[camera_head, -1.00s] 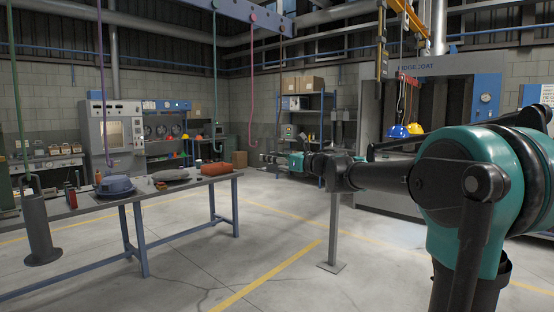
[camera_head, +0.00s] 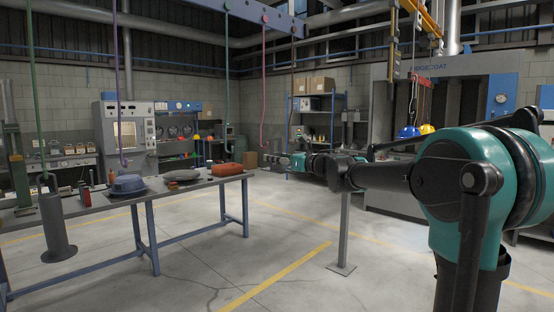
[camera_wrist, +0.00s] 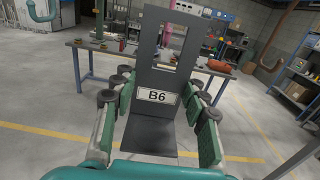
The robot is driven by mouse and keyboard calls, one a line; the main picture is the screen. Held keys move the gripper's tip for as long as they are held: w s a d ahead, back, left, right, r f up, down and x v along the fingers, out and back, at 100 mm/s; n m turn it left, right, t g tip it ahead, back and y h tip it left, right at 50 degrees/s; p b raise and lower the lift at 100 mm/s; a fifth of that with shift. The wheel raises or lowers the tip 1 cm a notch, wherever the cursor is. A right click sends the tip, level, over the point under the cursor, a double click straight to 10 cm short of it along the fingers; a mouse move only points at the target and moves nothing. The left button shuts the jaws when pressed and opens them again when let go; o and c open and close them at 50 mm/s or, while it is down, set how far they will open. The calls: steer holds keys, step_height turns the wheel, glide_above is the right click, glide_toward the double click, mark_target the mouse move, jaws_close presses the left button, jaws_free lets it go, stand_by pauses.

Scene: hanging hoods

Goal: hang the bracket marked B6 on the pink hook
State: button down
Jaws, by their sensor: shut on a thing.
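My gripper (camera_wrist: 158,122) is shut on the bracket marked B6 (camera_wrist: 158,78), a dark grey plate with a rectangular slot near its top and a white label. In the wrist view the plate stands upright between the green finger pads, its lower part bent toward me. In the head view my gripper (camera_head: 288,163) is small and far off at the end of the arm. The pink hook (camera_head: 263,100) hangs on a long rod from the overhead beam. Its lower end is close to my gripper in the picture; the gap in depth is unclear.
Green (camera_head: 36,100), purple (camera_head: 118,90) and teal (camera_head: 227,70) hooks hang to the left, a brown one (camera_head: 293,80) to the right. A workbench (camera_head: 200,187) with parts stands at left. A shelf rack (camera_head: 320,115) is behind. The middle floor is open.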

steer(key=shift+w+a, duration=0.25)
steer(key=shift+a, duration=0.15)
stand_by(0.3)
steer(key=shift+x, duration=0.95)
steer(key=shift+w+a, duration=0.1)
steer(key=shift+a, duration=0.05)
steer(key=shift+x, duration=1.35)
steer(key=shift+f, duration=1.3)
steer(key=c, duration=0.7)
jaws_free()
steer(key=shift+c, duration=0.2)
